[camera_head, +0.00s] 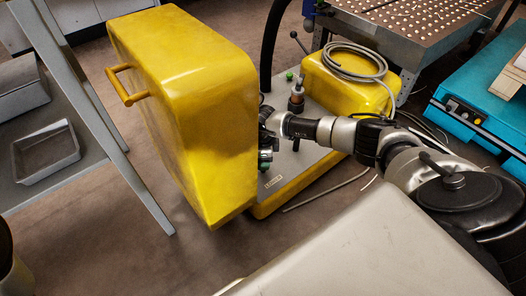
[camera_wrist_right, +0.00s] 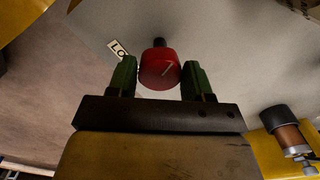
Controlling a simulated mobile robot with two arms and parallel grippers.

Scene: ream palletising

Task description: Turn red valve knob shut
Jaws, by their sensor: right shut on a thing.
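A dark stem shows behind the knob, on a grey panel (camera_wrist_right: 215,50). In the head view my right gripper (camera_head: 267,132) reaches in beside the yellow housing (camera_head: 190,90), and I cannot make out the knob there. My left gripper is not in view.
A small label reading "LO" (camera_wrist_right: 117,49) is partly covered by a finger. A copper-coloured fitting with a dark cap (camera_wrist_right: 285,130) stands nearby. A coiled grey hose (camera_head: 352,62) lies on a yellow block. A grey shelf with a tray (camera_head: 45,155) stands left, a blue machine (camera_head: 470,100) right.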

